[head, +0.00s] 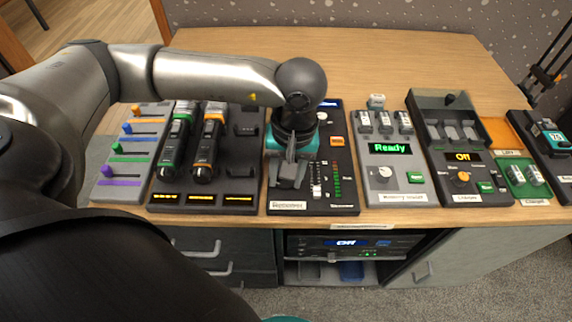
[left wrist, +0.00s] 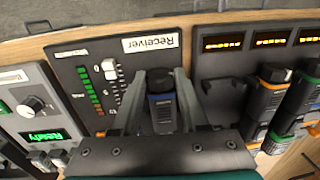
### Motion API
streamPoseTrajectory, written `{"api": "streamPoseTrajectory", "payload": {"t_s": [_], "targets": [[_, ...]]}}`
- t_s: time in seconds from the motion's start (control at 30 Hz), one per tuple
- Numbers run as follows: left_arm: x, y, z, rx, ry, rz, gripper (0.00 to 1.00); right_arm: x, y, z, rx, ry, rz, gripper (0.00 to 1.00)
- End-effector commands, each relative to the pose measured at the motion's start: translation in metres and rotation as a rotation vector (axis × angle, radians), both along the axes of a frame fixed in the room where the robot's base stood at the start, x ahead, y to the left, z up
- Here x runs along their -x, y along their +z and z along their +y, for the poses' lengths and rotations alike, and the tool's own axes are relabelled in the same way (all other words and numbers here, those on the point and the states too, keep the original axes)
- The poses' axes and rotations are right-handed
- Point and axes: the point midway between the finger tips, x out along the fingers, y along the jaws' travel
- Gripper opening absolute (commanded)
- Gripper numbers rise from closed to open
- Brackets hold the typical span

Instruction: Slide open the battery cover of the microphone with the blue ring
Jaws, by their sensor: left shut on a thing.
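My left gripper (head: 288,178) points down over the receiver panel (head: 344,205). In the left wrist view its two fingers (left wrist: 161,82) stand either side of a dark microphone with a blue band (left wrist: 162,101) and are shut on it. The microphone is in front of the receiver panel, near its "Receiver" label. In the head view the gripper hides most of it, and I cannot tell whether it touches the panel. I cannot make out its battery cover. My right gripper is not in view.
A dock left of the receiver holds a green-ringed microphone (head: 174,141) and an orange-ringed microphone (head: 208,143); its third place is empty. A fader board (head: 127,187) stands farther left. A battery station (head: 396,190) showing "Ready" stands right. The desk's back strip (head: 400,50) is clear.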

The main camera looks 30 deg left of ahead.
Motion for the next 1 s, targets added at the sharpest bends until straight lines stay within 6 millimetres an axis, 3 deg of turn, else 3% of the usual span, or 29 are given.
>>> {"api": "streamPoseTrajectory", "payload": {"t_s": [0.67, 0.7, 1.0], "targets": [[0.021, 0.000, -0.013, 0.001, -0.002, 0.002, 0.00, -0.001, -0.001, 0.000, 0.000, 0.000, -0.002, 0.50], [0.021, 0.000, -0.013, 0.001, -0.001, 0.001, 0.45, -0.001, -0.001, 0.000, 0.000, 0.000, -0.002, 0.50], [0.020, 0.000, -0.013, 0.001, 0.000, 0.001, 0.78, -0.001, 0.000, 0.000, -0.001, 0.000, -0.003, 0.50]]}}
